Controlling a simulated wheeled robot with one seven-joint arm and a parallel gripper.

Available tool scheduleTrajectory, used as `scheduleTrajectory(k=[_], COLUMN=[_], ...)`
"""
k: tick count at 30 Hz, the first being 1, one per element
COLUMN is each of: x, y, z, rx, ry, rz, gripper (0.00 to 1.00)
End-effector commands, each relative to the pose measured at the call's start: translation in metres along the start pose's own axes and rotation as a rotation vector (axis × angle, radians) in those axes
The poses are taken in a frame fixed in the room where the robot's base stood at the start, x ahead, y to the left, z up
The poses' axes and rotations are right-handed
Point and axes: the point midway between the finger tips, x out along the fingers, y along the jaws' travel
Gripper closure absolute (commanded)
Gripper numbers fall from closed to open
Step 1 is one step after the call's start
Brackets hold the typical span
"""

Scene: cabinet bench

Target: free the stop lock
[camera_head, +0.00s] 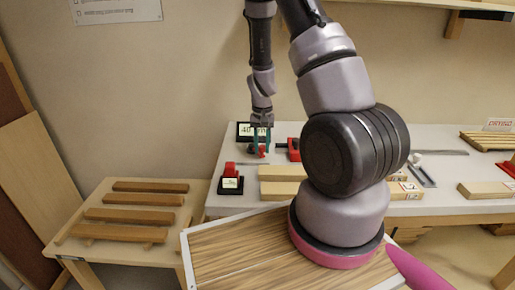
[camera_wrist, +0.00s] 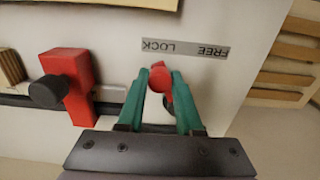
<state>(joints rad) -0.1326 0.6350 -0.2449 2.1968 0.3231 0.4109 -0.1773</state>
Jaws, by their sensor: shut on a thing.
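The stop lock's red lever (camera_wrist: 158,78) sits between the two green fingers of my gripper (camera_wrist: 160,88), which is shut on it. The fingers hide part of the lever and its pivot. A grey label (camera_wrist: 186,48) just beyond it reads LOCK on the left and FREE on the right, upside down. The lever's tip lies below the LOCK end of the label. In the head view my gripper (camera_head: 262,142) points down at the bench's back left, and a bit of the red lever (camera_head: 262,152) shows under it.
A red stop block (camera_wrist: 70,85) with a black knob (camera_wrist: 47,92) sits on a dark rail, left of my fingers. In the head view a red-topped device (camera_head: 230,180) stands nearby on the bench. A side table (camera_head: 100,258) with wooden slats is at left.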

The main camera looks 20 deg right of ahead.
Motion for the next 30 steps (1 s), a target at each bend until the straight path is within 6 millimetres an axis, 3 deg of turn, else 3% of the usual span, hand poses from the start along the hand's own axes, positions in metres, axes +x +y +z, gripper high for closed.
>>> scheduleTrajectory(k=[21, 30], x=[-0.001, 0.000], y=[-0.024, -0.025], z=[0.006, 0.007], rx=[-0.001, 0.000], ry=[0.003, 0.001], rz=[-0.001, -0.001], gripper=[0.81, 0.81])
